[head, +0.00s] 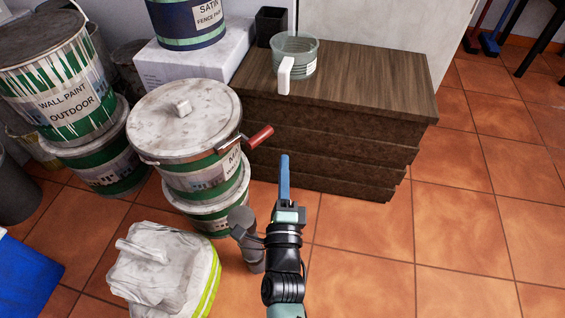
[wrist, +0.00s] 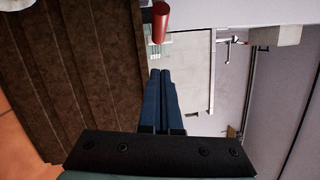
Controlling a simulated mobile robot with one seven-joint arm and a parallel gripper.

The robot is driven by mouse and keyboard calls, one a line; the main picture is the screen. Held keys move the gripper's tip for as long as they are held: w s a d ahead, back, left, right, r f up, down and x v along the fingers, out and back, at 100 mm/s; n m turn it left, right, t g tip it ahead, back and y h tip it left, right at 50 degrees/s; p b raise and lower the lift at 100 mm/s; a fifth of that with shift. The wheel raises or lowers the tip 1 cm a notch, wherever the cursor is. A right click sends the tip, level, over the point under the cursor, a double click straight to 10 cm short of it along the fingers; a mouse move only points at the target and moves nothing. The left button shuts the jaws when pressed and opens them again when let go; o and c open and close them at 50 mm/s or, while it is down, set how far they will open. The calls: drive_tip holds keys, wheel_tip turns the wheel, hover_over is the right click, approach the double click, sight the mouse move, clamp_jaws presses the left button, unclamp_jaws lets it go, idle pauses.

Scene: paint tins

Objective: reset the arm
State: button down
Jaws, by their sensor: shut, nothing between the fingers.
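My gripper (head: 285,160) points away from me in the head view, with its narrow blue fingers together and nothing between them. In the wrist view my gripper (wrist: 161,73) also shows its blue fingers shut and empty. It is in front of the brown wooden cabinet (head: 350,139) and to the right of the stacked paint tins, apart from them in the picture. A red handle (head: 260,137) sticks out from the upper tin (head: 185,119) toward the gripper. The red handle (wrist: 160,22) appears just beyond the fingertips in the wrist view; I cannot tell the exact gap.
A clear measuring jug (head: 297,56) and a black cup (head: 271,26) stand on the cabinet. More tins, such as the wall paint tin (head: 50,82), crowd the left. A white bag (head: 155,265) lies at lower left. The tiled floor (head: 470,230) at right is clear.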

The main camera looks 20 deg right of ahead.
drive_tip(key=p+v, duration=0.2)
drive_tip(key=v, duration=0.6)
drive_tip(key=shift+s, duration=0.25)
drive_tip(key=shift+a+f, duration=0.15)
drive_tip(key=w+a+r+n+t+y+p, duration=0.25)
drive_tip(key=r+n, duration=0.25)
drive_tip(key=r, duration=0.9)
drive_tip(key=w+a+r+n+t+y+p, duration=0.1)
drive_tip(key=w+a+r+n+t+p, duration=0.25)
drive_tip(key=r, duration=1.15)
drive_tip(key=w+a+r+n+y+p, duration=0.15)
drive_tip(key=w+r+n+p, duration=0.35)
drive_tip(key=r, duration=0.9)
drive_tip(key=s+a+r+n+t+y+p, duration=0.15)
drive_tip(key=s+r+n, duration=0.3)
drive_tip(key=r, duration=0.55)
drive_tip(key=s+a+r+n+t+p, duration=0.1)
drive_tip(key=s+a+r+n+p, duration=0.3)
drive_tip(key=r, duration=0.7)
drive_tip(key=s+d+r+n+t+y, duration=0.1)
drive_tip(key=s+r+n, duration=0.2)
drive_tip(key=s+r, duration=0.5)
wheel_tip(320, 180, up, 38)
drive_tip(key=w+p, duration=0.3)
drive_tip(key=p, duration=3.3)
drive_tip(key=shift+f+m, duration=0.2)
drive_tip(key=shift+m, duration=0.1)
drive_tip(key=shift+a, duration=0.15)
